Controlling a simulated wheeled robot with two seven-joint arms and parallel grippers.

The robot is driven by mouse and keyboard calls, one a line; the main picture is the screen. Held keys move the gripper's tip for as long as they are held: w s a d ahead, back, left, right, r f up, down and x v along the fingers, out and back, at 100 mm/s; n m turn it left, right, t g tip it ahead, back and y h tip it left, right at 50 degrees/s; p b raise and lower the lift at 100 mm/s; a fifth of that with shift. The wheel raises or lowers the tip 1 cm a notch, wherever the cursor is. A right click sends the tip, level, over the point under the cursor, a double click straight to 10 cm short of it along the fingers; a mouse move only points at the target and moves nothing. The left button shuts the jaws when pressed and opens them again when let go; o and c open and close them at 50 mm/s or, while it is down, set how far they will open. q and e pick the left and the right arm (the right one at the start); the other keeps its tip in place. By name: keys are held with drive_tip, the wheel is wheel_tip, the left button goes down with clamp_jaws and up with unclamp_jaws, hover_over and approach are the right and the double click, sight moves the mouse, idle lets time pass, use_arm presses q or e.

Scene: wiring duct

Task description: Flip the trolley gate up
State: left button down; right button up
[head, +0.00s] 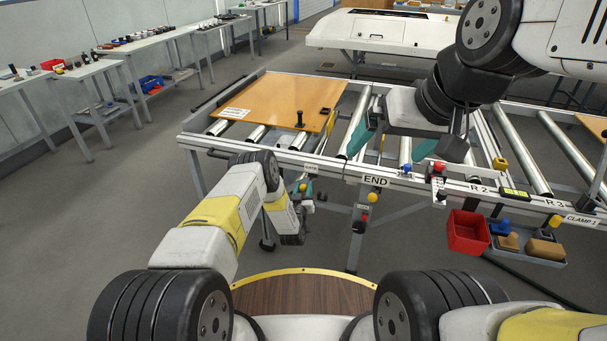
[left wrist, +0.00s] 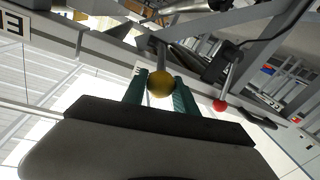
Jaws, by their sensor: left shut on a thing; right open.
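My left gripper (head: 306,188) is at the front rail of the roller table, left of the END sign (head: 374,181). In the left wrist view its green fingers (left wrist: 160,95) are shut on a yellow ball knob (left wrist: 161,83) at the end of a short grey stem. A lever with a red ball (left wrist: 219,105) stands beside it, apart from the fingers. The gate itself is not clearly made out; my left wrist and gripper cover part of that area. My right gripper (head: 395,142) is open and empty above the rollers, right of the wooden board.
The wooden board (head: 265,100) with a black peg (head: 300,119) lies on the table's left part. A red bin (head: 468,232) and a grey tray (head: 553,262) with small parts hang at the front right. Red and blue knobs (head: 407,168) line the front rail.

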use_arm(q)
drive_tip(key=shift+s+f, duration=0.25)
drive_tip(key=shift+f, duration=0.7)
drive_tip(key=c, duration=1)
unclamp_jaws()
drive_tip(key=shift+a, duration=0.1)
drive_tip(key=shift+r, duration=0.1)
drive_tip(key=s+a, duration=0.1)
drive_tip(key=s, duration=0.6)
drive_tip(key=shift+s, duration=0.3)
